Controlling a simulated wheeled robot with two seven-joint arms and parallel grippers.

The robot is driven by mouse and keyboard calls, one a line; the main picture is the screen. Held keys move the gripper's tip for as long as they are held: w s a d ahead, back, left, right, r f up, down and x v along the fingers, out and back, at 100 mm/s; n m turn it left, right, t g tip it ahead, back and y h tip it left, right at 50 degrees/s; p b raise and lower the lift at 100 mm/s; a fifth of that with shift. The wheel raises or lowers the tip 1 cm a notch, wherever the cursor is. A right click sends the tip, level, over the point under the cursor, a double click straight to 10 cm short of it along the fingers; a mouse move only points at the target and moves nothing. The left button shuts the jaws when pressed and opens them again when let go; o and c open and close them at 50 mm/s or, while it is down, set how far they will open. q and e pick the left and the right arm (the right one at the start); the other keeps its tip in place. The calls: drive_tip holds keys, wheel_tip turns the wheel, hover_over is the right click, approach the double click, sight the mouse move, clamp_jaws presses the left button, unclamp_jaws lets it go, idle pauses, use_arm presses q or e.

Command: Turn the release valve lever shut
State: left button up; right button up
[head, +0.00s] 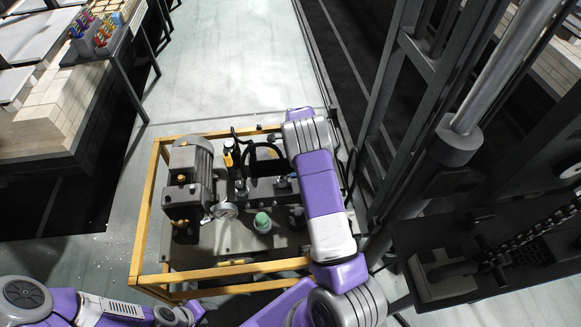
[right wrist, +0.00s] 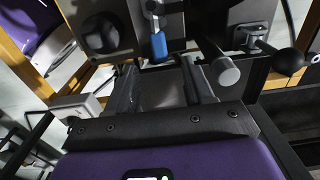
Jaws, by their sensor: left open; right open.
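The hydraulic unit (head: 215,233) stands in a yellow frame in the head view. In the right wrist view a lever with a blue grip (right wrist: 159,45) hangs from a dark block, just beyond my right fingers. I cannot tell for sure that it is the release valve lever; a rod with a black ball knob (right wrist: 289,62) sits to its right. My right gripper (right wrist: 163,88) is open, with nothing seen between its fingers. In the head view its fingers are hidden behind my arm. My left gripper (head: 190,314) is low at the left, away from the unit.
The yellow frame (head: 146,210) rings the unit. A motor (head: 190,170), a pressure gauge (head: 224,210), a green cap (head: 262,222) and a yellow-gripped handle (head: 228,157) crowd its top. Dark steel posts rise close on the right. Pale floor is clear behind the unit.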

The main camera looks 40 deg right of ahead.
sight(291, 176)
wheel_tip(291, 176, down, 7)
drive_tip(key=shift+s+f+b, duration=0.1)
drive_tip(key=shift+b, duration=0.95)
clamp_jaws()
